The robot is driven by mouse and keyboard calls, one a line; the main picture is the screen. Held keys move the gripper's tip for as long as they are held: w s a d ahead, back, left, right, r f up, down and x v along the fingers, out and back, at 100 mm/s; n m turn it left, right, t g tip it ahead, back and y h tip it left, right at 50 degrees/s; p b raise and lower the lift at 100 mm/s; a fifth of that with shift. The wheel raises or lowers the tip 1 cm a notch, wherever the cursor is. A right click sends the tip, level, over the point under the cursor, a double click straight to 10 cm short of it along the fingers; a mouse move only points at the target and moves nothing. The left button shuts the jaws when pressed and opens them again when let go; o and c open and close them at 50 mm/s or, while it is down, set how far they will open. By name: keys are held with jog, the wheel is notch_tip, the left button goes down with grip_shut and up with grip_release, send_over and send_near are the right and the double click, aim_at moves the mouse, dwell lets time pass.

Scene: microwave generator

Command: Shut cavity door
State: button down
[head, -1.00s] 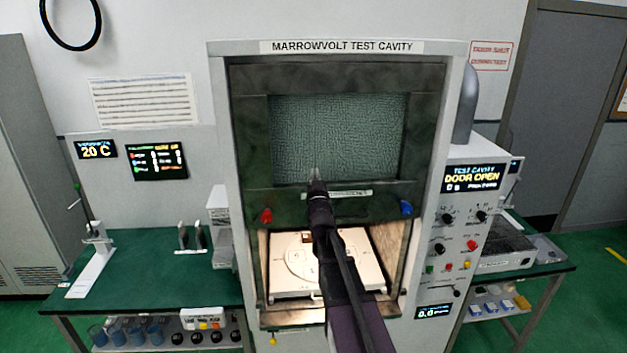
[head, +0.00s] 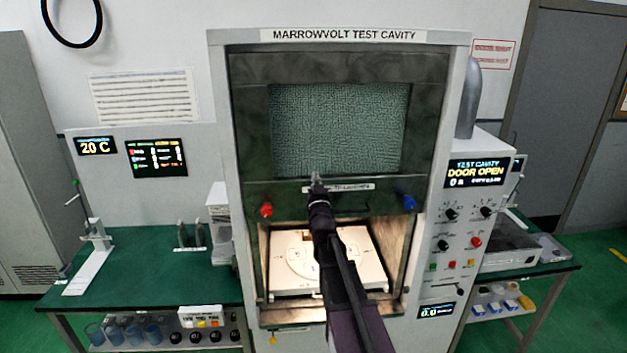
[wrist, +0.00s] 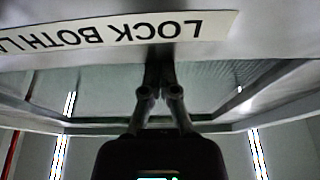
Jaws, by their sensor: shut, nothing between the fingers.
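The cavity door (head: 338,128) is a dark framed panel with a mesh window, standing above the opening in the head view. It is partly raised, and the lit cavity (head: 390,245) shows below it. A red knob (head: 265,210) and a blue knob (head: 409,203) sit at its lower corners. My gripper (head: 318,183) is shut and empty, in front of the label strip (head: 350,187) near the door's lower edge. In the wrist view my fingers (wrist: 160,95) are close to the door below its "LOCK BOTH" label (wrist: 120,38); whether they touch is unclear.
A white tray (head: 372,272) with a round plate lies in the cavity. The control panel (head: 465,225) at the right has a display (head: 476,173) reading "DOOR OPEN". Green benches (head: 150,268) flank the cabinet. My arm hides part of the opening.

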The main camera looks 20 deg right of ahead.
jog(key=shift+f, duration=0.15)
notch_tip(320, 180, down, 50)
jog(key=b, duration=5)
jog(key=shift+r, duration=0.25)
jog(key=shift+r, duration=0.1)
